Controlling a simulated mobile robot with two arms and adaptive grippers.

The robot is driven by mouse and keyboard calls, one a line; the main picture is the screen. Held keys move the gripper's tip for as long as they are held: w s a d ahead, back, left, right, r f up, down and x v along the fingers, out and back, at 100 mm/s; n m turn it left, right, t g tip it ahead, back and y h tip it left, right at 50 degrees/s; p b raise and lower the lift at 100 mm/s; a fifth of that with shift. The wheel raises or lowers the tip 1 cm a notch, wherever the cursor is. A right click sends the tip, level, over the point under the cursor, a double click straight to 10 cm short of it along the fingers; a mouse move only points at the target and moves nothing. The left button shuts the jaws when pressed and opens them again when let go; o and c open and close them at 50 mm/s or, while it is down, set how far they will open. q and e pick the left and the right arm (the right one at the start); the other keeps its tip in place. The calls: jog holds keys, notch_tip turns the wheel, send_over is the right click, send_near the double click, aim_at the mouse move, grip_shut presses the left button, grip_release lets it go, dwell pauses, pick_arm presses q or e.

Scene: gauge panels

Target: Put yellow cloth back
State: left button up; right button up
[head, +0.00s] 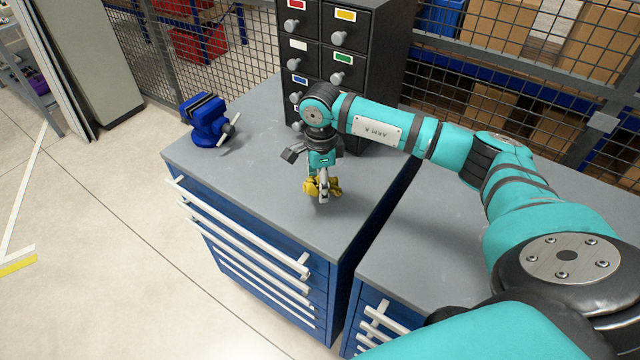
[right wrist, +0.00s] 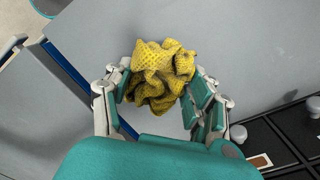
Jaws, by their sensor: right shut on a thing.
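The yellow cloth (head: 334,186) is a crumpled bundle above the grey top of the blue drawer cabinet (head: 210,165). My right gripper (head: 322,184) is shut on it and points down over the cabinet top. In the right wrist view the cloth (right wrist: 158,72) sits between the two fingers of my right gripper (right wrist: 160,85), with folds bulging past the fingertips. Whether the cloth touches the cabinet top is hard to tell. My left gripper is not in view.
A blue vise (head: 208,122) stands at the cabinet top's left corner. A black drawer unit (head: 340,50) with coloured labels stands at the back, close behind my right gripper. A wire mesh fence (head: 450,85) runs behind. The cabinet top's front part is clear.

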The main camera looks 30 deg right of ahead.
jog(key=shift+w+d+f, duration=0.1)
jog(key=shift+w+d, duration=0.1)
jog(key=shift+w, duration=0.25)
notch_tip(320, 180, down, 3)
jog(key=shift+r+p, duration=0.15)
jog(key=shift+p, duration=0.75)
jog(key=shift+f, duration=0.35)
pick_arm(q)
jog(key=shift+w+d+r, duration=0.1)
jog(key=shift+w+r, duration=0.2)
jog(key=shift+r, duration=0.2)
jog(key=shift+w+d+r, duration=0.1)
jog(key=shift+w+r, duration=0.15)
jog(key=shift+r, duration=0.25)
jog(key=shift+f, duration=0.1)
pick_arm(e)
jog(key=shift+f, duration=0.15)
jog(key=shift+f+b, duration=0.1)
jog(key=shift+b, duration=0.2)
jog(key=o, duration=1.1)
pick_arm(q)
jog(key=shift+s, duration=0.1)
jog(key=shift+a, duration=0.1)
